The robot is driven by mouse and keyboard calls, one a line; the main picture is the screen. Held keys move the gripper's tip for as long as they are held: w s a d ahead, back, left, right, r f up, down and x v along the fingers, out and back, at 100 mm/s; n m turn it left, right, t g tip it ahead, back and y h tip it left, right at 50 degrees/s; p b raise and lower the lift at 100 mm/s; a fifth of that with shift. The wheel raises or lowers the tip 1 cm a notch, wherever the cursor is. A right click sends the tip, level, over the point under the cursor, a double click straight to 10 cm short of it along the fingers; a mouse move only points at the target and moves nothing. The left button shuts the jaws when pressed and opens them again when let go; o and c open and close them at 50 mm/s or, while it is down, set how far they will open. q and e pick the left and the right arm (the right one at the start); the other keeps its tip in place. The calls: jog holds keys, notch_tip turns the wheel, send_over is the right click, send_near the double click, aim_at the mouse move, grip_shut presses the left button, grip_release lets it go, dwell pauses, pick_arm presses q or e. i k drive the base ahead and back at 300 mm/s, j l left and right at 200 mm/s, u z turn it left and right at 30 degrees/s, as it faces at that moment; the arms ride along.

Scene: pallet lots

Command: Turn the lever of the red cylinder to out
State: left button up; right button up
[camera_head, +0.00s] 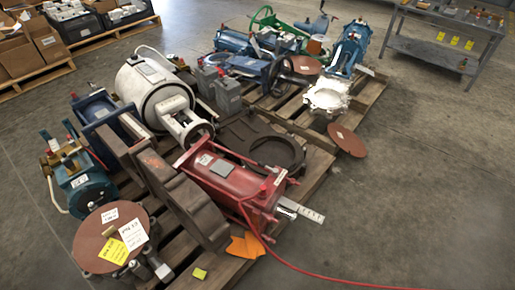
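The red cylinder (222,178) lies on the front wooden pallet, right of its middle, with a pale label on its top. Its near end plate (268,198) faces right and toward me. A small bright red part sits near the top of that end; I cannot tell whether it is the lever or how it is set. A silver, ruler-like strip (303,211) sticks out to the right from this end. Neither of my grippers is in view.
A red hose (300,268) runs from the cylinder across the floor to the right. Dark metal castings (185,195) stand close on the cylinder's left. Orange sheets (246,246) lie at the pallet's front edge. The floor at the right is clear, up to a grey cart (430,52).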

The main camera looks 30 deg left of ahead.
aim_at(275, 171)
jog(key=u, duration=0.75)
